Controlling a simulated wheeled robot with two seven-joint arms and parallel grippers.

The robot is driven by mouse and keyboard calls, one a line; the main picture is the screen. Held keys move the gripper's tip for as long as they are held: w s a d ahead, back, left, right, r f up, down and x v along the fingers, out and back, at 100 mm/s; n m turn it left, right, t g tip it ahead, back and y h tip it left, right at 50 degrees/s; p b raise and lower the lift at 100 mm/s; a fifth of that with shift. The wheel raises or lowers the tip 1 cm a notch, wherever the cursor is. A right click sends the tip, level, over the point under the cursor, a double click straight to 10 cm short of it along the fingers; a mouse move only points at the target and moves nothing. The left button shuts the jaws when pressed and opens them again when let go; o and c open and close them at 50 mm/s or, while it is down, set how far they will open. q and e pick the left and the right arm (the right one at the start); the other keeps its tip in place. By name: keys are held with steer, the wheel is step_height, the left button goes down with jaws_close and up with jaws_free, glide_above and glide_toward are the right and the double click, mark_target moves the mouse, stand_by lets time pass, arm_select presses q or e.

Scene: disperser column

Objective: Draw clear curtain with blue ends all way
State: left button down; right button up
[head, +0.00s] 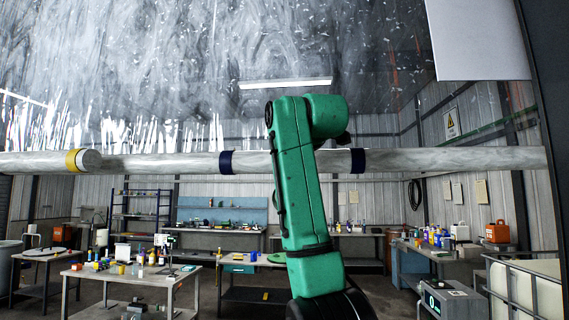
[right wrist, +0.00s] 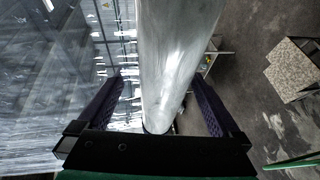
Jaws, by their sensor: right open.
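A pale, marbled roll (head: 190,163) runs level across the head view, with dark blue bands (head: 227,162) on either side of my arm. Clear, streaky sheeting (head: 180,70) fills the view above it. My right arm rises in front of the roll, and its gripper is mostly hidden there. In the right wrist view my right gripper (right wrist: 158,108) is open, its two dark fingers on either side of the roll (right wrist: 170,60). I cannot tell whether they touch it. A blue band shows near the gripper's base. My left gripper is not in view.
A roll end with a yellow band (head: 76,160) is at the left. A white panel (head: 480,40) hangs at the upper right.

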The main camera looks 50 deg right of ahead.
steer(key=b+v, duration=0.3)
steer(key=v, duration=1)
steer(key=shift+s+a, duration=0.1)
steer(key=shift+a, duration=0.15)
